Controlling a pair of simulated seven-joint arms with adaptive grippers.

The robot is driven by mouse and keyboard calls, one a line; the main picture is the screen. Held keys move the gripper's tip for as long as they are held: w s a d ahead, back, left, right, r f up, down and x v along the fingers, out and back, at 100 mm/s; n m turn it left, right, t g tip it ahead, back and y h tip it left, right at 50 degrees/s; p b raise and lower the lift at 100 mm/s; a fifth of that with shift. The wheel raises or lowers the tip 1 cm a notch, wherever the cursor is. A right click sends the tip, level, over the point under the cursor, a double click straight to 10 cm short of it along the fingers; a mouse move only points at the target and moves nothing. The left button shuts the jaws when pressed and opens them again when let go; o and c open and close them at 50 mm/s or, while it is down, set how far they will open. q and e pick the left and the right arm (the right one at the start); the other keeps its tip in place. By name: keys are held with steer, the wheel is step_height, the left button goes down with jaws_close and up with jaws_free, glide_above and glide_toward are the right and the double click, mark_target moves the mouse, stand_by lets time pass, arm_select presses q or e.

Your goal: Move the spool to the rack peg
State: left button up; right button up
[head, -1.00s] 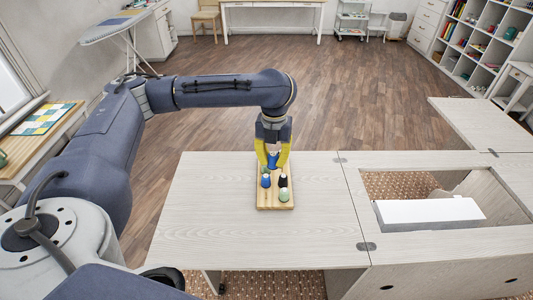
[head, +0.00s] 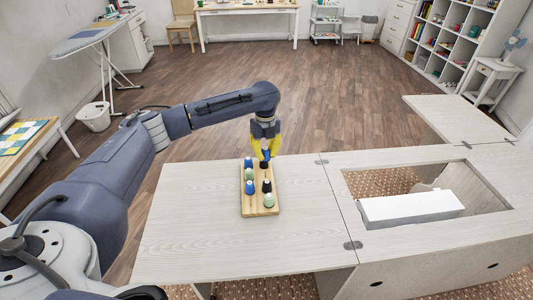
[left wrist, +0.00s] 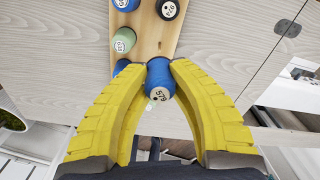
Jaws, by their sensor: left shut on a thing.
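The wooden peg rack (head: 258,206) lies on the pale table leaf and bears several spools. My left gripper (head: 265,158) points down over the rack's far right end. It is shut on a blue spool, which shows between the yellow fingers in the left wrist view (left wrist: 159,79) with a white numbered top. The spool looks upright. Whether it sits on a peg or hangs just above one, I cannot tell. On the rack's left side are a blue spool (head: 248,162), a green one (head: 249,174) and another blue one (head: 249,187). My right gripper is not in view.
A black spool (head: 266,186) and a pale green spool (head: 268,200) stand on the rack's right side, nearer than my gripper. The table leaf (head: 190,225) is clear around the rack. A cabinet opening with a white block (head: 410,206) lies to the right.

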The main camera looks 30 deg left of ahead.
mark_target(265, 160)
arm_select(q)
steer(key=shift+f, duration=1.85)
steer(key=shift+f, duration=2.35)
steer(key=o, duration=0.9)
steer(key=shift+o, duration=0.2)
step_height(265, 160, up, 12)
